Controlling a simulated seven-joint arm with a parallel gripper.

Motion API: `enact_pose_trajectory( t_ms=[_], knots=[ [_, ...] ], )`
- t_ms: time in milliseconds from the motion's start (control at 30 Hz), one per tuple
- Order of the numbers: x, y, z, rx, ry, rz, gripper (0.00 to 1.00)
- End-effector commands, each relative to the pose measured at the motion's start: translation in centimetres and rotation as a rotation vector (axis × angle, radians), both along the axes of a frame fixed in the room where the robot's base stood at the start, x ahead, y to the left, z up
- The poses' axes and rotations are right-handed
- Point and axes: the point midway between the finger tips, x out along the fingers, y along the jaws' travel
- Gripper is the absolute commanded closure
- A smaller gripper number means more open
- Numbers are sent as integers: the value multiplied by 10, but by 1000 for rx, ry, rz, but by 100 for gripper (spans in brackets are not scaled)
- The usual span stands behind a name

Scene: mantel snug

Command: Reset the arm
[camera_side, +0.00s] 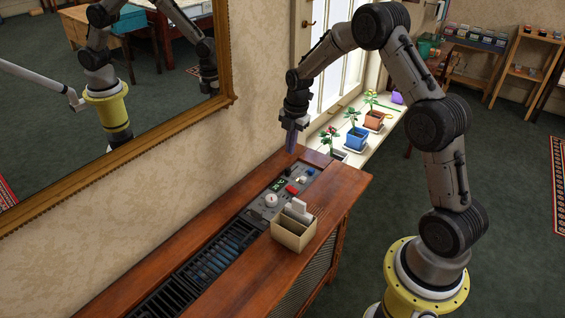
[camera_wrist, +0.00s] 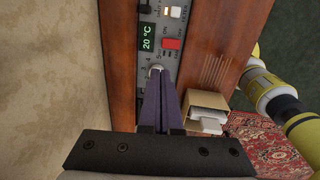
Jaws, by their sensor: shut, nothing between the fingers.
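My gripper (camera_side: 291,140) is above the far end of a wooden cabinet (camera_side: 200,222), pointing down with its fingers together. In the wrist view my gripper (camera_wrist: 161,93) shows two long purple-grey fingers, shut and empty. Their tips overlap the round white knob (camera_wrist: 156,69) in that picture; in the side view they are above the panel and apart from the knob (camera_side: 271,200). The control panel (camera_side: 283,181) carries a green display (camera_wrist: 147,37) reading 20 °C, a red switch (camera_wrist: 171,43) marked ON and a white switch (camera_wrist: 175,12) marked FILTER.
A small beige box (camera_side: 292,234) holding white cards stands on the cabinet near its front edge. A dark slatted grille (camera_side: 208,258) runs along the top. Potted plants (camera_side: 355,138) stand on the windowsill. A framed mirror (camera_side: 231,97) hangs on the left wall.

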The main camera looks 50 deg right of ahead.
Motion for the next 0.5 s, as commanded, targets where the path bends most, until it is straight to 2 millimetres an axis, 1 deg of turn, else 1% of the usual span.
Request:
enact_pose_trajectory(
  t_ms=[33,67,100,167,200,233,300,367,400,467,500],
  knots=[
    [9,6,23,-16,-44,17,100],
    [11,10,36,-25,-66,26,100],
    [13,18,56,-36,-97,42,100],
    [11,31,87,-52,-144,66,100],
    [7,40,107,-60,-173,81,100],
    [3,48,121,-64,-193,84,100],
    [-10,64,152,-66,-238,71,100],
    [-23,78,175,-61,-274,46,100],
    [-34,87,189,-55,-297,22,100],
    [-52,101,208,-40,-329,-23,100],
    [-65,109,219,-27,-349,-58,100]
  ],
)
